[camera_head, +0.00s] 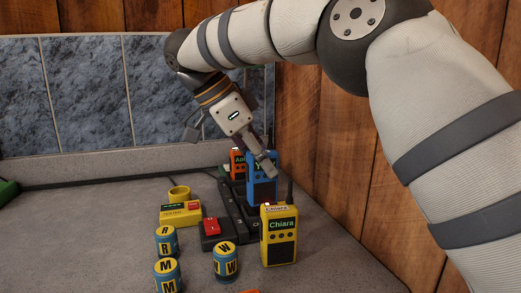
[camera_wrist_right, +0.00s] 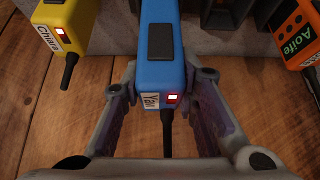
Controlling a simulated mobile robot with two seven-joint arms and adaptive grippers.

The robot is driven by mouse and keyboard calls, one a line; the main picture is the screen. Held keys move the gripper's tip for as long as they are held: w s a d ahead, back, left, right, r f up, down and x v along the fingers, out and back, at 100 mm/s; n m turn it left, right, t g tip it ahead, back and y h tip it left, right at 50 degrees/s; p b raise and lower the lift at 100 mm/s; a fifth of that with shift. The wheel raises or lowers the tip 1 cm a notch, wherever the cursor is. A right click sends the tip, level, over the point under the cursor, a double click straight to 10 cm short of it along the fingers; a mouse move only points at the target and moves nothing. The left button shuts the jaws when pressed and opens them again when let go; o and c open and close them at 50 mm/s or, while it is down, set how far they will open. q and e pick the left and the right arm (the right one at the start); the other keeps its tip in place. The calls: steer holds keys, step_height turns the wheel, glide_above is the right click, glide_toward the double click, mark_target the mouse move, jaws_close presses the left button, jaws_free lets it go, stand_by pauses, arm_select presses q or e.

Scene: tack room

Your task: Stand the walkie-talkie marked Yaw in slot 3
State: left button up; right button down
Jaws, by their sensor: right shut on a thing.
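The blue walkie-talkie (camera_head: 262,188) is upright at the dark slotted rack (camera_head: 232,205), partly hidden by my gripper. In the right wrist view the blue walkie-talkie (camera_wrist_right: 165,55) has a white label starting "Ya", a lit red display and a black antenna. My right gripper (camera_head: 262,160) is shut on its upper part. In the wrist view the fingers of my right gripper (camera_wrist_right: 163,78) are on either side of it. I cannot tell whether its base is seated in a slot, and I read no slot number. My left gripper is not in view.
A yellow walkie-talkie marked Chiara (camera_head: 279,238) stands close in front; an orange one marked Aoife (camera_wrist_right: 293,35) stands behind. The wooden wall is close right.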

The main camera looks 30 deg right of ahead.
mark_target(262, 183)
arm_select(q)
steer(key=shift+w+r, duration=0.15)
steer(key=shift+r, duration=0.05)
arm_select(e)
steer(key=shift+f, duration=1.75)
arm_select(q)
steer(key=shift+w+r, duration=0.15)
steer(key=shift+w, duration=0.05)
arm_select(e)
steer(key=shift+f, duration=0.6)
steer(key=c, duration=1.5)
jaws_free()
steer(key=shift+c, duration=0.2)
